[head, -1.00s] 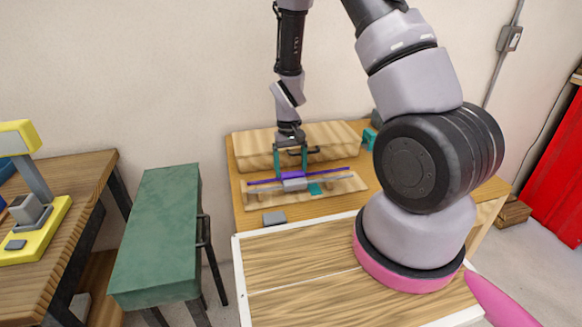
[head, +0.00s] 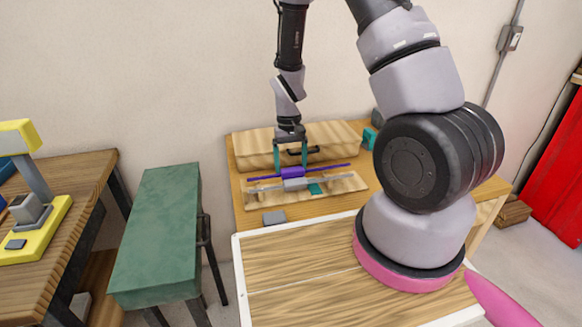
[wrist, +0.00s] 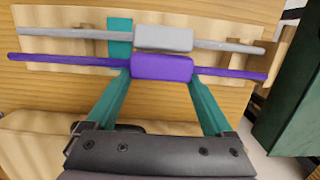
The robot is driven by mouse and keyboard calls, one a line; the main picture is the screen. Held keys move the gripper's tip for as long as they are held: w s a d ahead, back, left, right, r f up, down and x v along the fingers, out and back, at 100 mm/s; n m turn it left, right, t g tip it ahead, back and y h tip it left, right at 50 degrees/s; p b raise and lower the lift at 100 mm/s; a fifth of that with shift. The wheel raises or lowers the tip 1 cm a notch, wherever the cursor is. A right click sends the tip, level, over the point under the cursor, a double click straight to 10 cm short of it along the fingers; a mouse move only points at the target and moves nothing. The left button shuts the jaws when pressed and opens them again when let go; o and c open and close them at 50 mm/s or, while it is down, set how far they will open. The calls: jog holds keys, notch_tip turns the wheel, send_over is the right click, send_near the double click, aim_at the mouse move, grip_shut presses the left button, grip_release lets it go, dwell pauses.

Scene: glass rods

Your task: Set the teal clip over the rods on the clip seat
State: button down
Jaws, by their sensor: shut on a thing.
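My gripper (head: 292,170) is shut on the purple block (wrist: 162,68) of a purple rod (wrist: 65,61), one teal finger at each end of the block. In the head view the purple rod (head: 333,168) lies just behind a grey rod (head: 340,180) with a grey block (head: 294,184). In the wrist view the grey rod (wrist: 80,34) runs nearly parallel, apart from the purple one. A flat teal patch (head: 315,189) shows on the pale wooden board (head: 345,187), partly under the rods. A teal piece (head: 370,138), possibly the clip, stands at the table's back right.
A small grey piece (head: 274,217) lies on the table in front of the board. A green bench (head: 155,230) stands to the left. My own arm hides part of the table's right side.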

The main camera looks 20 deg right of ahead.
jog(key=shift+f, duration=0.65)
dwell(0.6)
